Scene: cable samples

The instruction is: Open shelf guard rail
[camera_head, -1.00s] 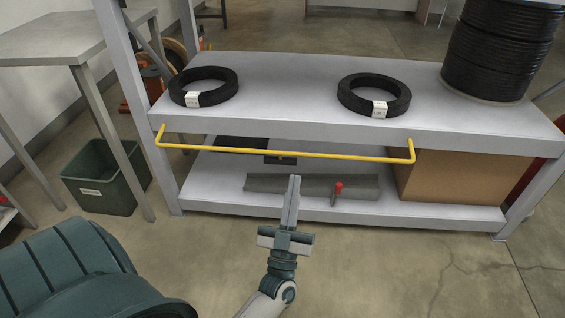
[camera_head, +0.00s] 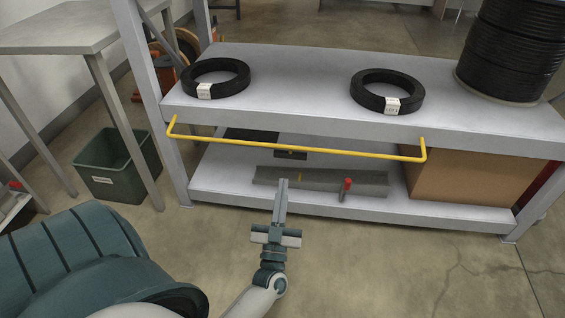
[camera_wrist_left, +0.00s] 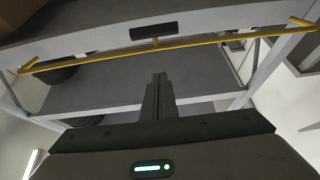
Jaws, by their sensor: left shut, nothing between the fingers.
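The yellow guard rail (camera_head: 300,149) runs along the front of the shelf unit, hanging just below the front edge of the upper shelf (camera_head: 310,110). It also shows across the left wrist view (camera_wrist_left: 200,41), where a dark latch plate (camera_wrist_left: 153,32) sits at its middle. In the head view that dark plate (camera_head: 290,153) is behind the rail. My left gripper (camera_head: 282,184) is shut and empty, in front of the shelf and below the rail in the picture. Its fingers also show in the left wrist view (camera_wrist_left: 158,80), apart from the rail. My right gripper is not in view.
Two black cable coils (camera_head: 216,78) (camera_head: 387,91) lie on the upper shelf, with a large cable spool (camera_head: 513,45) at right. The lower shelf (camera_head: 225,182) holds a grey channel (camera_head: 320,181), a red-tipped tool (camera_head: 347,185) and a cardboard box (camera_head: 458,178). A green bin (camera_head: 112,170) stands at left.

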